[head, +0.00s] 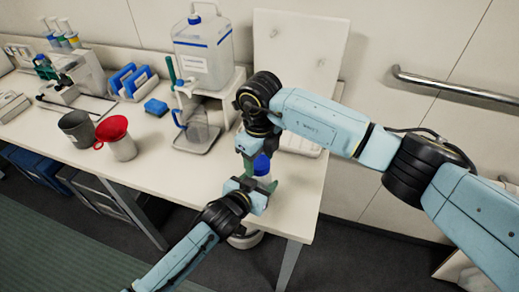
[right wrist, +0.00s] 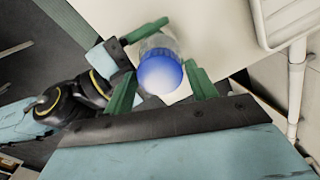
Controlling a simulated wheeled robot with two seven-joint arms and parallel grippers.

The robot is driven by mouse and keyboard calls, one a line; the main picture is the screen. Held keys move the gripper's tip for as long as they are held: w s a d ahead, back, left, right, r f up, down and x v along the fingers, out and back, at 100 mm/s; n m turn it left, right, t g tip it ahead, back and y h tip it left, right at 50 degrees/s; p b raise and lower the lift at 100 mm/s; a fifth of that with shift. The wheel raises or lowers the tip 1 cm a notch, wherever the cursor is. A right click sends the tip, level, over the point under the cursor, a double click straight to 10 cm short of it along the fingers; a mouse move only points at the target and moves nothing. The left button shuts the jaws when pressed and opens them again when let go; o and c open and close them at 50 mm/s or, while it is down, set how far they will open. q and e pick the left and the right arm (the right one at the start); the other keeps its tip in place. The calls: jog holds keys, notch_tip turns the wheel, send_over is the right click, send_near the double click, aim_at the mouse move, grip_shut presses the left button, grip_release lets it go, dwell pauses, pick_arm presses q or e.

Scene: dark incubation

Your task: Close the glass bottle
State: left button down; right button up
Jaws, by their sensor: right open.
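The clear glass bottle (head: 262,178) is at the table's front edge, largely hidden by my grippers in the head view. It also shows in the right wrist view (right wrist: 158,45). A blue cap (head: 262,164) is at its mouth and shows large in the right wrist view (right wrist: 160,74); I cannot tell how tight it sits. My right gripper (right wrist: 160,88) is open, its green fingers on either side of the cap with gaps. My left gripper (head: 262,186) comes from the lower left and is shut around the bottle's body, below the cap; one finger lies along the glass.
A large jug with a blue band (head: 205,60) stands on a white stand, with a clear pitcher (head: 197,128) below. A grey cup (head: 77,128) and a red-rimmed container (head: 117,140) stand left. Bare table (head: 165,160) lies between. A wall rail (head: 455,88) is at right.

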pick_arm(q)
jog(key=shift+f, duration=0.1)
pick_arm(e)
jog(key=shift+f, duration=0.1)
jog(key=c, duration=0.8)
jog(key=shift+m, duration=0.9)
jog(key=o, duration=1.1)
jog(key=shift+r, duration=2.3)
jog(key=shift+c, duration=1)
notch_tip(320, 180, up, 4)
jog(key=shift+f+n, duration=0.25)
jog(key=shift+n, duration=0.65)
jog(key=shift+c, duration=0.5)
